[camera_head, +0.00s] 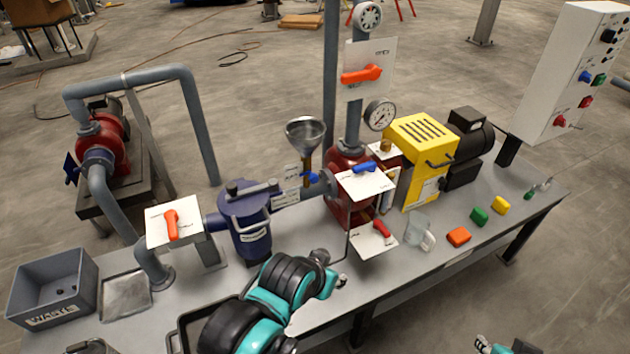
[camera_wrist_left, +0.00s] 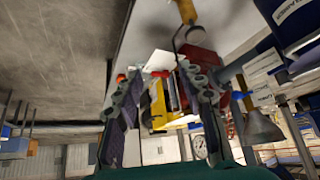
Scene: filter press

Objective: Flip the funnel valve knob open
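The funnel (camera_head: 305,133) stands on a brass stem above the pipe between the blue strainer and the red pump. The small blue funnel valve knob (camera_head: 312,178) sits on that stem, just below the funnel. In the left wrist view the funnel (camera_wrist_left: 263,126) is at the right, with a small blue knob (camera_wrist_left: 238,95) by its stem. My left gripper (camera_head: 338,284) is over the front of the table, apart from the knob and nearer the camera. Its fingers (camera_wrist_left: 160,85) are spread with nothing between them. My right arm (camera_head: 505,347) barely enters at the bottom edge; its finger state is unclear.
A blue strainer (camera_head: 248,222) and red pump (camera_head: 350,205) flank the funnel. Panels with a blue lever (camera_head: 364,167), red lever (camera_head: 382,228) and orange levers stand nearby. A grey waste bin (camera_head: 52,288) is at left.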

